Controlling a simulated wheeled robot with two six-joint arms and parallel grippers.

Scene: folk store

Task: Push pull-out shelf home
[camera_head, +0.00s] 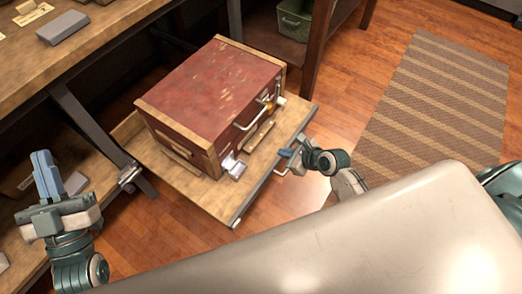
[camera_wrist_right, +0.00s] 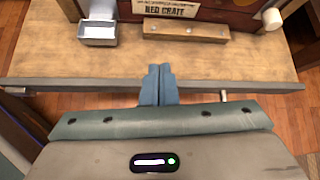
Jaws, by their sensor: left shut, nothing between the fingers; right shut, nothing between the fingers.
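The pull-out shelf (camera_head: 213,199) is a wooden board with a metal-edged front, standing out from under the wooden table. It also shows in the right wrist view (camera_wrist_right: 215,65). A red wooden crate (camera_head: 205,95) with pale corner strips and a metal handle sits on it. My right gripper (camera_head: 286,153) is shut and empty at the shelf's front edge. In the right wrist view its closed blue fingers (camera_wrist_right: 158,72) overlap that edge near its middle; I cannot tell whether they touch. My left gripper (camera_head: 42,158) is shut and empty, away to the left of the shelf.
The wooden table (camera_head: 95,50) carries small grey blocks and labels. A dark metal bracket (camera_head: 95,125) stands beside the shelf's left side. A green bin (camera_head: 294,20) sits behind. A striped rug (camera_head: 440,90) lies on open wood floor to the right.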

